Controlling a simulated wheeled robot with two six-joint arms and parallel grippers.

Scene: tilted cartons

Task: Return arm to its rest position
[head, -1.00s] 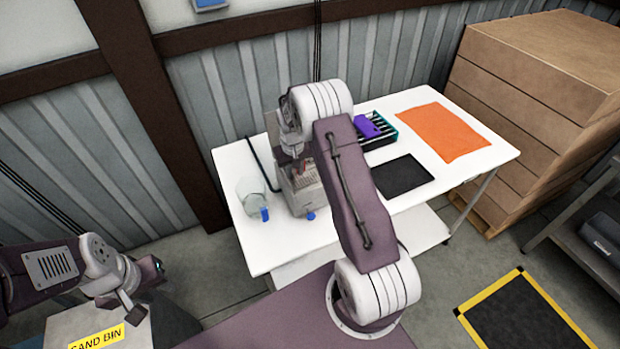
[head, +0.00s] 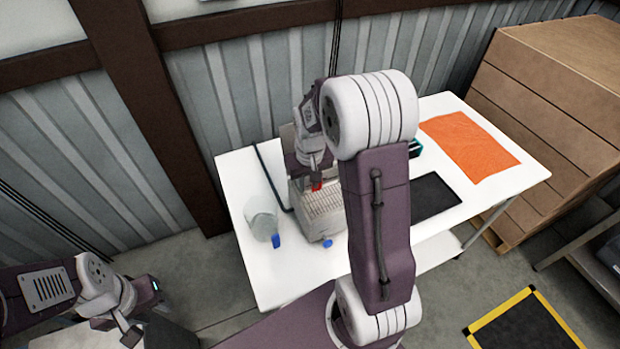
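My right arm reaches up and over the white table (head: 238,172), and its wrist hangs down over a beige box-like machine (head: 322,212). My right gripper (head: 316,180) is at the top of this machine, near a small red part. Its fingers are too small and covered to read. My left gripper (head: 136,318) is at the lower left, away from the table, by the sand bin. Its fingers cannot be made out clearly.
A clear jar (head: 262,218) with a blue part stands left of the machine. A black mat (head: 432,197), an orange mat (head: 470,146) and a partly hidden teal rack (head: 415,149) are on the table's right.

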